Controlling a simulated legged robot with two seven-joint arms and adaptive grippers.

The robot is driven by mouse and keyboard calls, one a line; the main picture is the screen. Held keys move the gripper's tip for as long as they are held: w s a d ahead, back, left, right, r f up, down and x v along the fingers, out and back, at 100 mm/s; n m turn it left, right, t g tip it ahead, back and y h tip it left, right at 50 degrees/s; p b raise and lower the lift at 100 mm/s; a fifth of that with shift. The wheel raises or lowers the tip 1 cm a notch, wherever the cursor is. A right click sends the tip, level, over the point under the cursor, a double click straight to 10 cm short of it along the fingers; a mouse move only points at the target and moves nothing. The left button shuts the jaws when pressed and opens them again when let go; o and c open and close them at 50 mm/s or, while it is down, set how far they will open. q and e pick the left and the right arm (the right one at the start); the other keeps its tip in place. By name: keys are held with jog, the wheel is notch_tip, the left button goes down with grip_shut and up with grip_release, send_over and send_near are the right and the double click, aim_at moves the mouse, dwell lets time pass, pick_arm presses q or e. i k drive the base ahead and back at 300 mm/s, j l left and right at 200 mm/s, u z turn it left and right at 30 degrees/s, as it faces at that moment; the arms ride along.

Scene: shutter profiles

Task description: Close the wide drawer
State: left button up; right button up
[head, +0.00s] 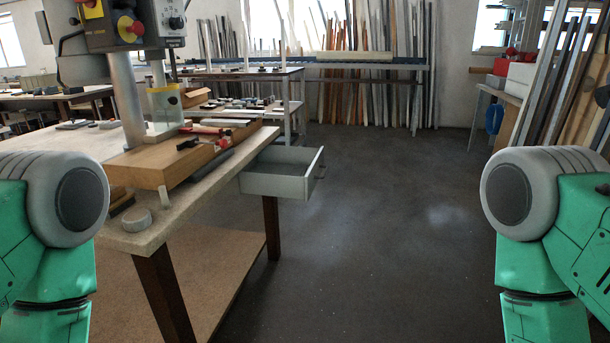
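The wide drawer (276,184) is a light grey, shallow box. It stands open, pulled out to the right from under the top of the workbench (153,231). Its inside looks empty, and a small handle seems to show on its front panel at the right end. My two green and grey arms show at the left and right edges of the head view, well apart from the drawer. Neither gripper is in view.
A drill press (125,85) and a wooden block (163,164) with tools stand on the bench. Dark bench legs reach the floor. The dark floor (400,220) right of the drawer is clear. Long profiles (375,90) lean at the back wall.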

aim_at(284, 169)
jog(key=k+l+u, duration=0.15)
jog(key=l, duration=0.3)
jog(key=i+l+u, duration=0.15)
jog(key=i+u, duration=0.25)
jog(key=i+l+u, duration=0.25)
jog(key=u, duration=0.15)
jog(key=i+l, duration=0.05)
jog(key=i, duration=0.05)
